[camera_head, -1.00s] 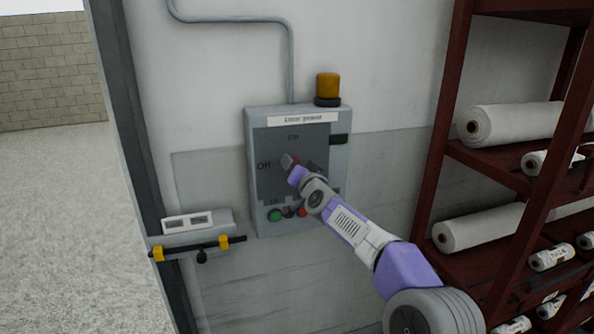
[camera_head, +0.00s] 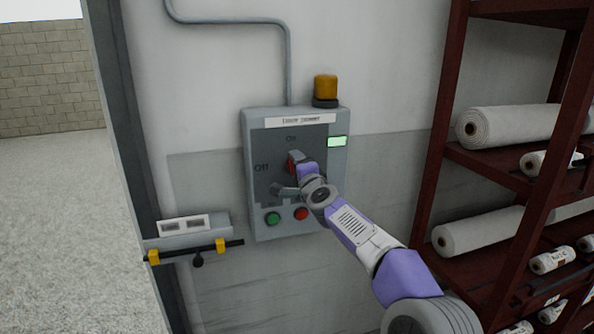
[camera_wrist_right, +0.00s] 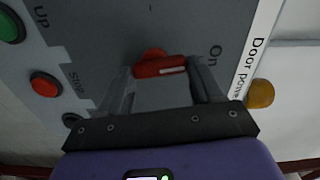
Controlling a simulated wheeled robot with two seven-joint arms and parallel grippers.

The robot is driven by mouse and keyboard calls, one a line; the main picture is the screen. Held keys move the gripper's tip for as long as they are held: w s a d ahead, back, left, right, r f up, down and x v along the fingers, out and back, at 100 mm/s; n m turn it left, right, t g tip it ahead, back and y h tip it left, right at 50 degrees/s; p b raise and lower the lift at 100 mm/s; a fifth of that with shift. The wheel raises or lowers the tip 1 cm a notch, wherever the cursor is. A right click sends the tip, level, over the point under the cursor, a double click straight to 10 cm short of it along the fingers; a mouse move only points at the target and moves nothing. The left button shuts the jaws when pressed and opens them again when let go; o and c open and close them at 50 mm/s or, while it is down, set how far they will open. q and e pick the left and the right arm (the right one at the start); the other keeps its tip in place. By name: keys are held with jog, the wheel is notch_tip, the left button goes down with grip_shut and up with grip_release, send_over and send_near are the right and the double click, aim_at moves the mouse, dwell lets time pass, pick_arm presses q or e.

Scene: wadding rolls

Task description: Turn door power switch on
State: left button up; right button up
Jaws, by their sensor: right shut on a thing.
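The grey door power box (camera_head: 254,220) is mounted on the wall, with "Off" at the left and "On" at the top of its dark panel. Its red switch handle (camera_head: 292,162) shows partly behind my right gripper (camera_head: 288,172). In the right wrist view the red handle (camera_wrist_right: 160,67) lies between the two fingers of my right gripper (camera_wrist_right: 165,78), which is shut on it. The handle points toward the "On" label. A small indicator (camera_head: 337,141) on the box's right edge glows pale green. My left gripper is not in view.
A green button (camera_head: 273,219) and a red button (camera_head: 302,214) sit below the switch. An amber beacon (camera_head: 326,87) stands on top of the box. A dark red rack (camera_head: 448,120) with white rolls stands at the right. A doorway opens at the left.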

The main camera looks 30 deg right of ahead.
jog(key=shift+m, duration=0.7)
jog(key=o, duration=1.1)
jog(key=shift+c, duration=0.2)
jog(key=shift+s, duration=0.1)
jog(key=b+v, duration=0.2)
jog(key=v, duration=0.5)
jog(key=shift+s, duration=0.2)
